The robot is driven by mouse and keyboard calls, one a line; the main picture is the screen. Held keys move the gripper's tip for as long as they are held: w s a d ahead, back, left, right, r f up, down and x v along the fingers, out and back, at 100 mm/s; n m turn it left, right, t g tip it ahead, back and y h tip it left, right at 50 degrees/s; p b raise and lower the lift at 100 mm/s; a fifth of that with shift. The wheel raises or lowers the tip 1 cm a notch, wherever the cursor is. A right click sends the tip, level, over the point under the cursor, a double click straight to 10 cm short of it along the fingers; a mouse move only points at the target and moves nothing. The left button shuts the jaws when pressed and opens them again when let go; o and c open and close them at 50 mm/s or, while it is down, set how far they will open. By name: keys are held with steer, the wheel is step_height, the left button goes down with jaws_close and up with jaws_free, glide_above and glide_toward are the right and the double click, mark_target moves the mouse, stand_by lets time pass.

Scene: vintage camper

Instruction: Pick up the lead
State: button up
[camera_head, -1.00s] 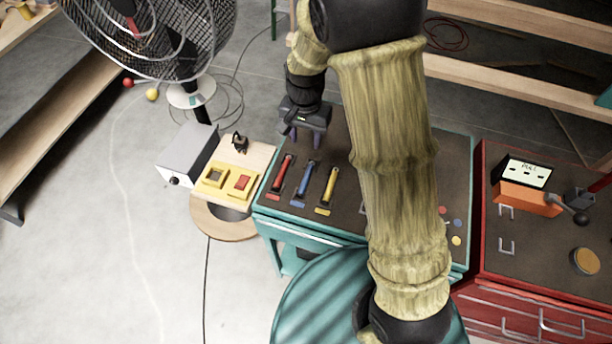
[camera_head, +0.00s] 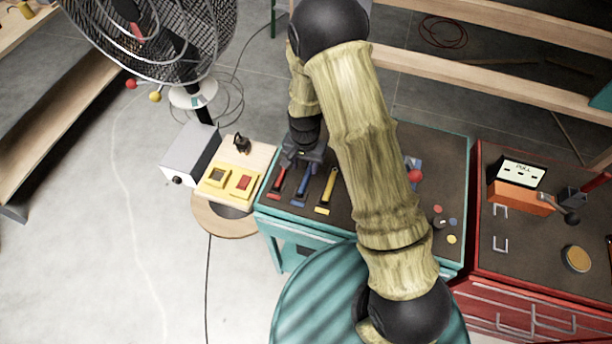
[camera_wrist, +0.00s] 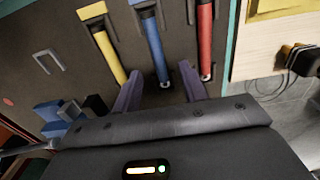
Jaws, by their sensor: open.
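My gripper (camera_wrist: 160,72) is open and empty, its two purple fingers apart. In the wrist view a blue handle (camera_wrist: 154,45) lies between and beyond the fingertips, with a yellow handle (camera_wrist: 108,55) to the left and a red handle (camera_wrist: 205,40) to the right. In the head view my gripper is over the far ends of these handles on the teal cabinet's dark top (camera_head: 345,215). A small black piece with a thin dark cord (camera_wrist: 300,60), possibly the lead, is on the pale board at right; the head view shows a black piece (camera_head: 241,144) there.
The pale board carries yellow switch boxes (camera_head: 229,181), beside a grey box (camera_head: 190,152). A fan (camera_head: 160,40) stands at upper left. A red-ball lever (camera_head: 415,174) and small knobs are on the cabinet's right. A red cabinet (camera_head: 540,230) stands farther right.

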mark_target(306, 177)
steer(key=shift+f, duration=0.25)
steer(key=shift+d+f+p, duration=0.15)
steer(key=shift+f+p, duration=0.65)
steer(key=shift+f, duration=0.1)
steer(key=shift+f+p, duration=0.55)
steer(key=shift+f, duration=1.15)
jaws_close()
